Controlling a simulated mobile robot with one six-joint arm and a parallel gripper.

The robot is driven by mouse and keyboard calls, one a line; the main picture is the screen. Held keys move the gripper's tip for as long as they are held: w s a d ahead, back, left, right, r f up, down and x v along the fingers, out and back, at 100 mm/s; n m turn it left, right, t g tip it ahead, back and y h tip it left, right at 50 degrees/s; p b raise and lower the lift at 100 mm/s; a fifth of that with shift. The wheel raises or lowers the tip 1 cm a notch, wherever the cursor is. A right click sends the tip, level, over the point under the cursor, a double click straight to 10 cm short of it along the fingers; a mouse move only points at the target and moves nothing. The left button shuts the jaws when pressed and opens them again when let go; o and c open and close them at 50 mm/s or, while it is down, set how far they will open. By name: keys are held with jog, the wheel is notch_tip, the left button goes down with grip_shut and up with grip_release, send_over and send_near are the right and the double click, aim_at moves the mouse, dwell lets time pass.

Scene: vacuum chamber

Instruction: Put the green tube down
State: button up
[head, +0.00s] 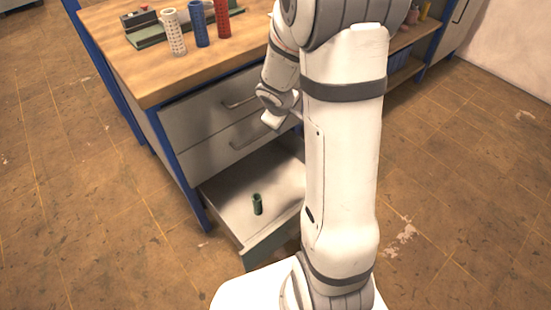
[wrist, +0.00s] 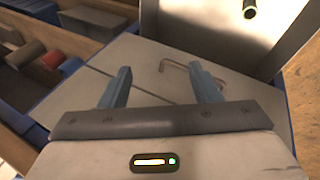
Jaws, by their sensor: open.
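The green tube (head: 257,204) stands upright in the open bottom drawer (head: 226,208) of the workbench. In the wrist view the green tube (wrist: 249,9) shows at the top edge, inside the drawer (wrist: 205,32). My gripper (wrist: 161,82) is open, with nothing between its two fingers. It is apart from the tube, in front of the closed drawer fronts. In the head view my arm hides most of the gripper and the right part of the open drawer.
On the wooden benchtop (head: 120,62) stand a white tube (head: 174,32), a blue tube (head: 199,24) and a red tube (head: 223,18) beside a green tray (head: 150,38). Two closed drawers with handles (head: 240,102) sit above the open one. The floor to the left is clear.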

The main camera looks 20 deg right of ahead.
jog(key=s+a+r+m+g+y, duration=0.1)
jog(key=s+a+r+m, duration=0.2)
jog(key=s, duration=0.8)
jog(key=s+a+r+m+g+y, duration=0.2)
jog(key=s+a+r+m, duration=0.1)
jog(key=s+a+r, duration=0.5)
jog(key=s, duration=0.2)
jog(key=shift+s+r+m, duration=0.2)
jog(key=shift+s+m, duration=0.1)
jog(key=shift+s, duration=0.05)
notch_tip(320, 180, up, 21)
jog(key=t+p, duration=0.1)
jog(key=p, duration=1.8)
jog(key=shift+d, duration=0.2)
jog(key=shift+r, duration=0.1)
